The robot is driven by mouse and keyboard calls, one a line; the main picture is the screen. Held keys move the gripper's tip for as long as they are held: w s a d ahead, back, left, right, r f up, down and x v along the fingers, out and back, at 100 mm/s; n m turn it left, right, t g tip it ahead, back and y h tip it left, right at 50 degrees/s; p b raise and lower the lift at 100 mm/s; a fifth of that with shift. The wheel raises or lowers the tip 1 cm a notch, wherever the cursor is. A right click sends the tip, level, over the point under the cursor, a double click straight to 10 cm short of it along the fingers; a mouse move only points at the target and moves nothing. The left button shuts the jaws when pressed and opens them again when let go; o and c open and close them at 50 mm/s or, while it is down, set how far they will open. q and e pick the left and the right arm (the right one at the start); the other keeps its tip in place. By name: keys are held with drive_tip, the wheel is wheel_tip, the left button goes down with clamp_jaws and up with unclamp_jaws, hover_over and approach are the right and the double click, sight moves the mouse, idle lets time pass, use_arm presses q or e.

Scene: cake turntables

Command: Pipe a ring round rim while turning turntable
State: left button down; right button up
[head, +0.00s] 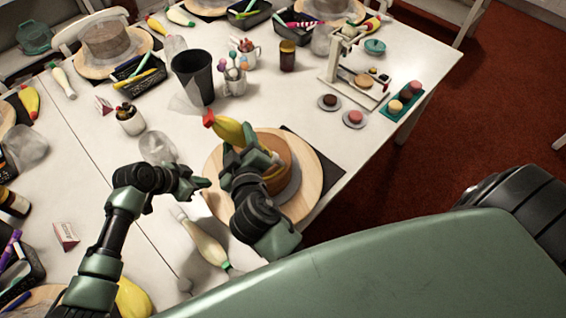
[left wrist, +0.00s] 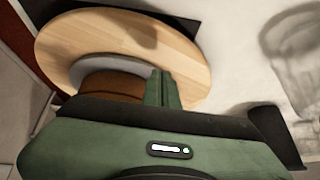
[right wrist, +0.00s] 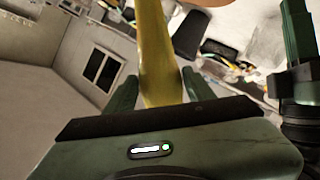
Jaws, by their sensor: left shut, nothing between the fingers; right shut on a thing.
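The wooden turntable (head: 312,196) stands at the table's near right edge, with a brown cake (head: 283,150) on a grey board on top. My right gripper (head: 252,158) is shut on a yellow piping bag (head: 228,130) with a red end, held over the left part of the cake; the bag also shows between its fingers in the right wrist view (right wrist: 157,60). The bag's nozzle and part of the cake rim are hidden. My left gripper (head: 205,183) is shut and empty at the turntable's left edge. In the left wrist view its fingers overlap the turntable (left wrist: 190,55); contact cannot be told.
A pale piping bag (head: 205,240) lies in front of the turntable. A clear jar (head: 157,147), a black cup (head: 193,77) and a cup of sprinkle sticks (head: 235,78) stand behind and left. A small stand (head: 350,65) is at the back right.

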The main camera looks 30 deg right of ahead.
use_arm(q)
drive_tip(key=s+d+m+g, duration=0.1)
drive_tip(key=s+d+m, duration=0.1)
drive_tip(key=s+d, duration=0.2)
drive_tip(key=s+d+m+g, duration=0.1)
drive_tip(key=s+d+m, duration=0.1)
drive_tip(key=s+d, duration=0.2)
drive_tip(key=s+d+m+g, duration=0.1)
drive_tip(key=s+d, duration=0.3)
drive_tip(key=s, duration=0.5)
drive_tip(key=shift+d+f+m, duration=0.15)
drive_tip(key=shift+f+m, duration=0.1)
drive_tip(key=shift+m, duration=0.15)
drive_tip(key=shift+s+d+f, duration=0.1)
drive_tip(key=shift+s+f, duration=0.1)
drive_tip(key=shift+s, duration=0.1)
drive_tip(key=shift+f, duration=1.65)
